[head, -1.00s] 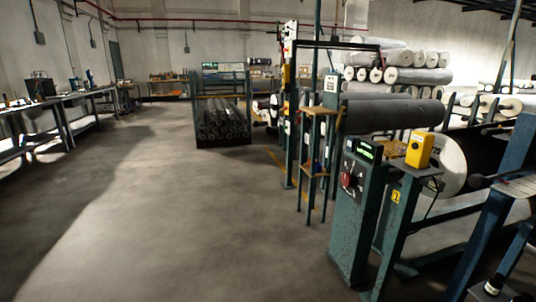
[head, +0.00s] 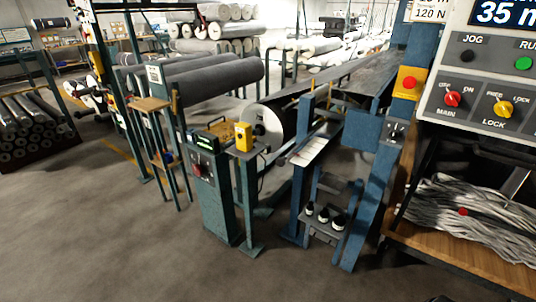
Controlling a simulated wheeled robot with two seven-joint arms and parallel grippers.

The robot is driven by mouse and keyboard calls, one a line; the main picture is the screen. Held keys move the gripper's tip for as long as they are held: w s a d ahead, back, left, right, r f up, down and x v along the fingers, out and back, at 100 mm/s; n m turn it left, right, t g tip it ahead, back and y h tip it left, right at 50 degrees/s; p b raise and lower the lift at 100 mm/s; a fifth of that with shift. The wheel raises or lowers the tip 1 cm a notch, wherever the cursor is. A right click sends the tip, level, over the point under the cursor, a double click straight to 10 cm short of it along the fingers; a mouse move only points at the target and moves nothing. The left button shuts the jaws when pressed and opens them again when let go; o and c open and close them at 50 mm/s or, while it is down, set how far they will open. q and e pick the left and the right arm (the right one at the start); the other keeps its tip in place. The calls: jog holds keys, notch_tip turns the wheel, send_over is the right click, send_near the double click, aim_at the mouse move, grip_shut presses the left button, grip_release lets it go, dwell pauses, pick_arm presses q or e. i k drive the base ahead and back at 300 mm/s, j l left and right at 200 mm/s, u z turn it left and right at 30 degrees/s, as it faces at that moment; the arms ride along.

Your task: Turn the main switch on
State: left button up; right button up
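The main switch (head: 452,99) is a red rotary knob at the right of the head view, above the label MAIN and between the OFF and ON marks. Which mark it points to is too small to tell. It sits on a light grey control panel (head: 480,72), cut off by the right edge of the picture. A yellow knob (head: 503,108) marked LOCK is to its right. A dark JOG button (head: 467,56) and a green button (head: 523,63) are above.
Below the panel, a wooden shelf (head: 425,240) holds grey strands (head: 470,215). A blue machine frame (head: 372,200) stands left of it. A teal post (head: 218,205) carries another red dial (head: 198,170) and a small display. The floor at the lower left is clear.

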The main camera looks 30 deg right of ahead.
aim_at(452, 98)
jog(key=z, duration=2.5)
